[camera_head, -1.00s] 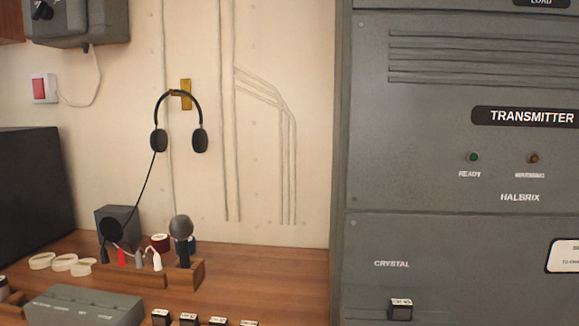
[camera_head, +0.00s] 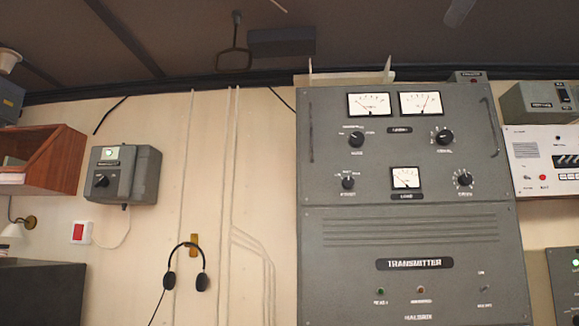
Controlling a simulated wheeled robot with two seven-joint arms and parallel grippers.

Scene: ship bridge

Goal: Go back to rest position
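Neither of my grippers shows in the head view, so I cannot see whether they are open or shut or what they hold. The view looks up at the wall and ceiling. The grey transmitter cabinet (camera_head: 415,232) stands upright right of centre, with dial meters and knobs on its upper panel. A black headset (camera_head: 204,282) hangs from a brass hook (camera_head: 194,240) on the cream wall, left of the cabinet.
A grey switch box (camera_head: 125,172) and a red-and-white switch (camera_head: 80,232) are on the wall at left. A wooden shelf (camera_head: 62,158) juts out at far left. A white panel unit (camera_head: 540,150) is at right. The desk is out of view.

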